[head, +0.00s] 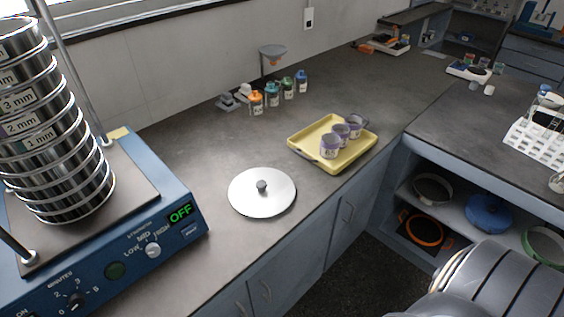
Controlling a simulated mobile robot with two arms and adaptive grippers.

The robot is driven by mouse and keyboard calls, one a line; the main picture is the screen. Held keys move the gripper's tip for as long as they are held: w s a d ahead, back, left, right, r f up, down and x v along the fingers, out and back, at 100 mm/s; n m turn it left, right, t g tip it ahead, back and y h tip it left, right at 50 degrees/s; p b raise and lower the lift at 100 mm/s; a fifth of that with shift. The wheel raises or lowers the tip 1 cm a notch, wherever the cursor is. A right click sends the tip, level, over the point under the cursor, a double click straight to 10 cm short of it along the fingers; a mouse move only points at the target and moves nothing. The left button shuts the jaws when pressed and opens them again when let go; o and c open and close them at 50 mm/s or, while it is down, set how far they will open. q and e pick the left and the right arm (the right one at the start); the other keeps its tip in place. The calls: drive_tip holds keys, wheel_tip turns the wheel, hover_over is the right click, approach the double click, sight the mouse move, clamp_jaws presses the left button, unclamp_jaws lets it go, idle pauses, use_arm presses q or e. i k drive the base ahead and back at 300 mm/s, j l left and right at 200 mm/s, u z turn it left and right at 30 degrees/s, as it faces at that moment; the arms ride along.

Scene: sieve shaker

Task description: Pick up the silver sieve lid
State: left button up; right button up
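The silver sieve lid (246,199) lies flat on the dark grey counter, a shiny round disc with a small dark knob at its centre. It is right of the blue sieve shaker (130,188) and near the counter's front edge. Nothing touches or covers it. The shaker carries a stack of silver sieves (62,186) between metal rods, and its display reads OFF. Neither of my grippers shows in the head view. A grey rounded arm part of mine fills the lower right corner, well away from the lid.
A yellow tray (303,155) with several small purple-banded cups stands behind and right of the lid. Several small jars (257,103) stand near the wall. A right-hand counter (460,120) has open shelves below holding coloured round items. The counter around the lid is clear.

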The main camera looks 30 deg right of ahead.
sight(258, 193)
drive_tip(key=z, duration=0.95)
